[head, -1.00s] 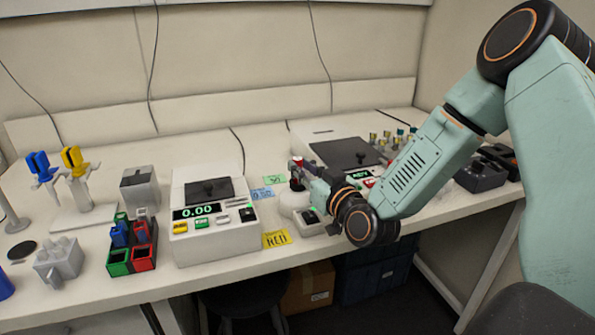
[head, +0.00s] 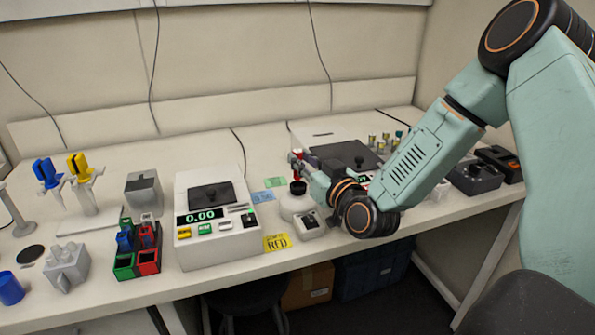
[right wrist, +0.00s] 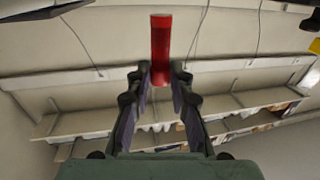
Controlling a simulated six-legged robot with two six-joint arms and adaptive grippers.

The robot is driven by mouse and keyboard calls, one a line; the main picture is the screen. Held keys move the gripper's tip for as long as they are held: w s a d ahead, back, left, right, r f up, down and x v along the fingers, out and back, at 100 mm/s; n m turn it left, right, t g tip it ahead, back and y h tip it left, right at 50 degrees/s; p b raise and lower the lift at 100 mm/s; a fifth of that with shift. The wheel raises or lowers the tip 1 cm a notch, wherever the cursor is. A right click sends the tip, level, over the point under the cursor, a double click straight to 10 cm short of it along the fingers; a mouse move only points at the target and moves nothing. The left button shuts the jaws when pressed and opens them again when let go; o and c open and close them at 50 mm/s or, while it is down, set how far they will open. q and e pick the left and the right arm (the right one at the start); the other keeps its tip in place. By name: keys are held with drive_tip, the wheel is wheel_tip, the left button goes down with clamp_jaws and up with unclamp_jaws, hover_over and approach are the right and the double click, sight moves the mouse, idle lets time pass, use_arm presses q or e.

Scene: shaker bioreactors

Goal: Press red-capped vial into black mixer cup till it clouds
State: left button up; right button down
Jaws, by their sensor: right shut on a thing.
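The red-capped vial (head: 297,154) is upright just above the vortex mixer in the head view. In the right wrist view the vial (right wrist: 160,50) looks red along its visible length, and its lower part sits between the fingers. My right gripper (head: 301,164) is shut on it; its fingers also show in the right wrist view (right wrist: 160,85). The black mixer cup (head: 298,187) is on top of the rounded white mixer (head: 296,207). It is visible below the vial, with a gap between them. My left gripper is not in view.
A white scale (head: 215,225) reading 0.00 stands left of the mixer. A yellow label (head: 277,242) lies between them near the front edge. A box with a dark top (head: 345,155) and several small vials (head: 385,140) are behind my right arm. A red, green and blue holder (head: 137,250) stands left.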

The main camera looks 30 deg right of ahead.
drive_tip(key=shift+r+p, duration=1.55)
drive_tip(key=shift+r, duration=0.2)
